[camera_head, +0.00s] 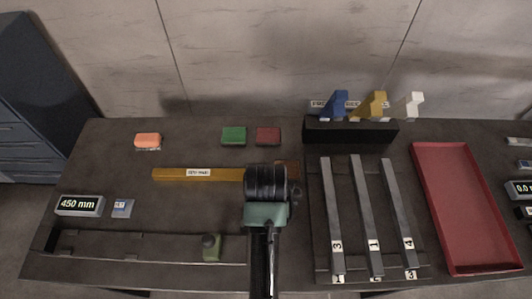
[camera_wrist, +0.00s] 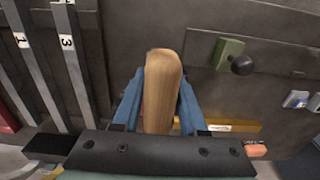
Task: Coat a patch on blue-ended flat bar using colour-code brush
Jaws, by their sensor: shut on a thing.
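My gripper (camera_wrist: 162,105) has its blue fingers shut on a wooden piece (camera_wrist: 163,85), rounded at its far end, that looks like a brush handle. No bristles show, so I cannot confirm it is the colour-code brush. In the head view my gripper (camera_head: 266,185) is over the middle of the bench, and its fingers are mostly hidden. Three grey flat bars lie side by side to its right: a left bar (camera_head: 333,210), a middle bar (camera_head: 366,210) and a right bar (camera_head: 397,210). They carry number labels at the near end. No blue end shows on any of them.
A black stand (camera_head: 350,131) with blue, yellow and white pieces is behind the bars. A red tray (camera_head: 465,210) lies right. A yellow bar (camera_head: 200,174) lies left of my gripper. Green (camera_head: 233,136), red (camera_head: 268,136) and orange (camera_head: 148,140) blocks are behind. A knobbed green block (camera_head: 211,248) stands in front.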

